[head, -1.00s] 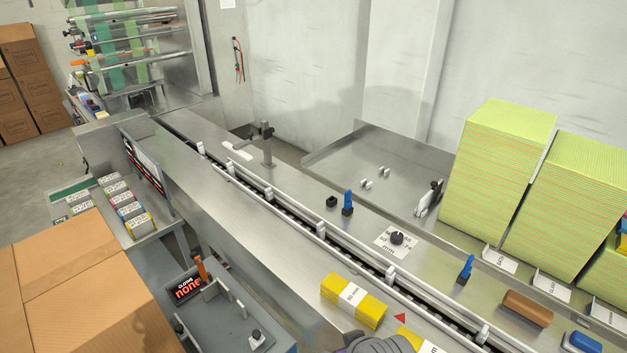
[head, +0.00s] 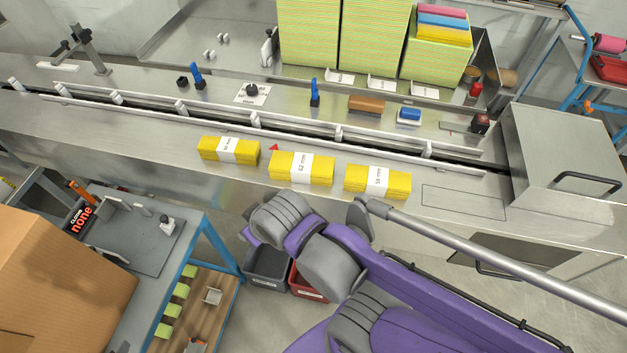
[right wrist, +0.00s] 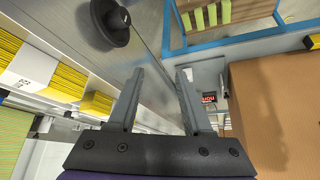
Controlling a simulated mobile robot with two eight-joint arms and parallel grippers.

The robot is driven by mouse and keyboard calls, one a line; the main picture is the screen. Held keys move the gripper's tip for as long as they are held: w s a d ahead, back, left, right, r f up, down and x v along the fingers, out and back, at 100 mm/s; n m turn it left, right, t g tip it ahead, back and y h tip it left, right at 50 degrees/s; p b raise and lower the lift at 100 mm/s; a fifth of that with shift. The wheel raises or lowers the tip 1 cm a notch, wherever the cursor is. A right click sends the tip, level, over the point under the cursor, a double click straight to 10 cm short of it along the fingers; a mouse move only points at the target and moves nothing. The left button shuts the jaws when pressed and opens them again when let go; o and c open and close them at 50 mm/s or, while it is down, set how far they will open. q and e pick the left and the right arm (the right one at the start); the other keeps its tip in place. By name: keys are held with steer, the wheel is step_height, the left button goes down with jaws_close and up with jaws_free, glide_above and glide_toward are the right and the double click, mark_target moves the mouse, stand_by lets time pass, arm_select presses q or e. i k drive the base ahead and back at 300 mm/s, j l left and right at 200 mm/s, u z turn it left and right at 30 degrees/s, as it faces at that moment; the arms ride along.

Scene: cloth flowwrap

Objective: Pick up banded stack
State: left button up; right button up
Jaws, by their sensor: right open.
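Three yellow banded stacks lie in a row on the steel ledge in front of the conveyor: a left one (head: 210,148), a middle one (head: 287,165) and a right one (head: 398,182). Each has a white printed paper band around it. In the right wrist view, a yellow stack with a white band (right wrist: 68,78) shows at the left, with another yellow stack (right wrist: 97,103) beyond it. My right gripper (right wrist: 160,75) is open, with nothing between its fingers, to the side of the stacks and apart from them. Its fingers are hidden in the head view. My left gripper is out of view.
The conveyor's white guide rail (head: 250,125) runs behind the stacks. An empty outlined rectangle (head: 463,201) is on the ledge to their right. A cardboard box (head: 60,275) stands at lower left, beside a grey bench (head: 135,235). Tall green stacks (head: 375,35) stand behind the conveyor.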

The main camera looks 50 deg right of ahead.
mark_target(304, 167)
steer(key=k+z, duration=0.15)
steer(key=z, duration=1.05)
steer(key=i+z, duration=0.4)
